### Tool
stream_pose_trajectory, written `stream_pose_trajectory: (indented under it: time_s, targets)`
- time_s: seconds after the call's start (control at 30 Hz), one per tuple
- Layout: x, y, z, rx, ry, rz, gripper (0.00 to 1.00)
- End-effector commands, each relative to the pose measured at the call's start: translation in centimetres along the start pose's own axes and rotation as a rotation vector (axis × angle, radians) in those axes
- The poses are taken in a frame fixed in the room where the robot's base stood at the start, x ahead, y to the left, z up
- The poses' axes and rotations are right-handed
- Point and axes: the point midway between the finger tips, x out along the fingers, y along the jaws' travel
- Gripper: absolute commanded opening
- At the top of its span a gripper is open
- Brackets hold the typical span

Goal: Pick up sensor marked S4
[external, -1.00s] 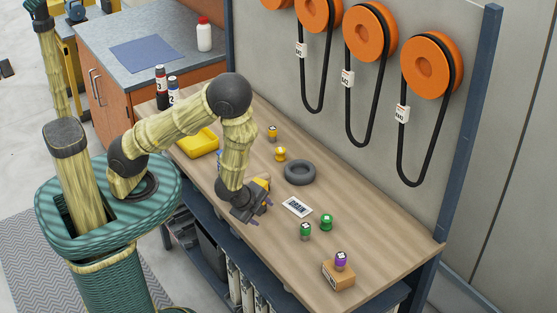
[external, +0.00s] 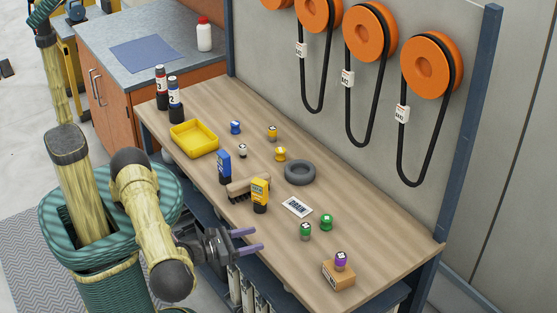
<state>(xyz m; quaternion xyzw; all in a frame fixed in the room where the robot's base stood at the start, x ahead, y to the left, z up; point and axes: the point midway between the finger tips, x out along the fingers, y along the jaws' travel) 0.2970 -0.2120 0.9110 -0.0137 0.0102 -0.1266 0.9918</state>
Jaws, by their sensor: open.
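Several small round sensors with marked tops stand on the workbench: blue (external: 235,128), white (external: 242,151), orange-yellow (external: 272,133), yellow (external: 280,154), two green ones (external: 305,231) (external: 327,222), and a purple one (external: 341,260) on a wooden block (external: 338,277). Their marks are too small to read, so I cannot tell which is S4. My gripper (external: 261,240) is open and empty by the bench's front edge. Its purple fingers point right, toward the nearer green sensor, with a gap between.
A yellow tray (external: 194,139), two dark bottles (external: 175,99), a blue device (external: 224,168), a yellow device (external: 260,196), a brush (external: 243,188), a black ring (external: 300,172) and a "DRAIN" card (external: 297,207) occupy the bench (external: 385,237). Belts hang on orange pulleys (external: 432,66) behind.

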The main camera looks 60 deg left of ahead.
Motion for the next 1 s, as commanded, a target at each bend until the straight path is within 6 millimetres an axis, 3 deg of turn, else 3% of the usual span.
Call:
stream_pose_trajectory:
  time_s: [0.47, 1.0]
  targets:
    - [0.4, -0.3, -0.1, 0.031, -0.019, -0.023, 0.55]
    - [9.5, -0.4, 0.6, 0.027, -0.019, -0.021, 0.55]
